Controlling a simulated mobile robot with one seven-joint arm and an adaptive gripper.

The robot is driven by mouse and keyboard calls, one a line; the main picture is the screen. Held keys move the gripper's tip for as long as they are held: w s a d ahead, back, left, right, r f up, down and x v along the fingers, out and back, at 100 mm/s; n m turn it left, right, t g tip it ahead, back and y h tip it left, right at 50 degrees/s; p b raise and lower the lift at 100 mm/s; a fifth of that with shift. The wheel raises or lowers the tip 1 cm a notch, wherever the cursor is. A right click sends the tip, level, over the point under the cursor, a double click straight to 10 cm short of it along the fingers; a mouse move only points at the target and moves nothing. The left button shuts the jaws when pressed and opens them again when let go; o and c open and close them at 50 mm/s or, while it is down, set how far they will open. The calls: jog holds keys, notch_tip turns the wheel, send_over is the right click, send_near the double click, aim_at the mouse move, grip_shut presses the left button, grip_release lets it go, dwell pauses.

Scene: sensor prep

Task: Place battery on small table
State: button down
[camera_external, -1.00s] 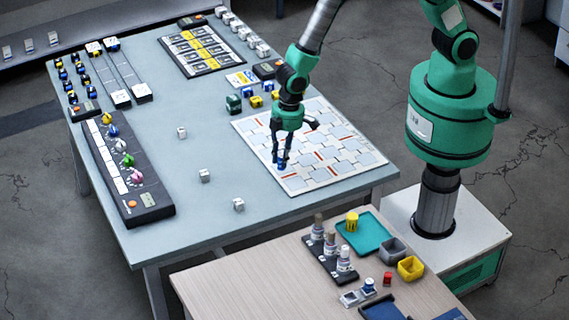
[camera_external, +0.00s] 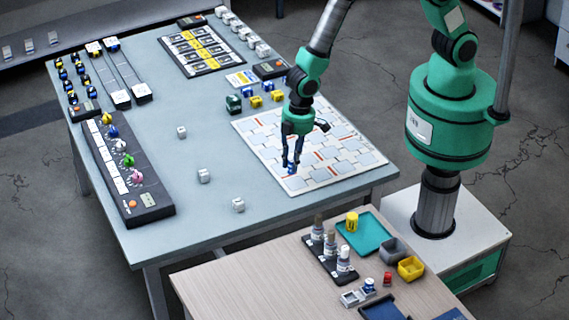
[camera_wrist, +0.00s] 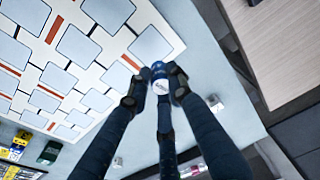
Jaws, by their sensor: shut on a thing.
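My gripper (camera_external: 292,165) is over the near edge of the white patterned board on the large grey table (camera_external: 215,215). In the wrist view the fingers (camera_wrist: 160,84) are shut on a small blue and white cylindrical piece (camera_wrist: 163,77), which looks like the battery. The fingers partly hide it, and its height above the board is hard to tell. The small table (camera_external: 225,283) has a light wood top and stands at the lower right, beyond the grey table's near edge. Its top also shows in the wrist view (camera_wrist: 285,50).
On the small table stand a dark rack of bottles (camera_external: 330,260), a teal tray (camera_external: 372,238) with a yellow piece, a grey bin (camera_external: 392,250) and a yellow bin (camera_external: 410,268). Its left part is bare. White cubes (camera_external: 203,176) lie on the grey table.

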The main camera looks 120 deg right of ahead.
jog(key=s+d+m+b, duration=0.1)
jog(key=s+d, duration=0.3)
jog(key=s, duration=1.3)
jog(key=s+d+b, duration=0.2)
jog(key=s+d, duration=0.2)
jog(key=s, duration=1.3)
jog(key=shift+s+m, duration=0.15)
jog(key=shift+m, duration=0.25)
jog(key=shift+r, duration=0.1)
jog(key=b, duration=0.2)
send_over(322, 149)
jog(key=shift+s+d+f, duration=0.15)
jog(key=shift+s+f, duration=0.05)
jog(key=shift+f, duration=0.55)
jog(key=shift+f+b, duration=0.75)
jog(key=shift+f, duration=1)
jog(key=shift+f, duration=0.15)
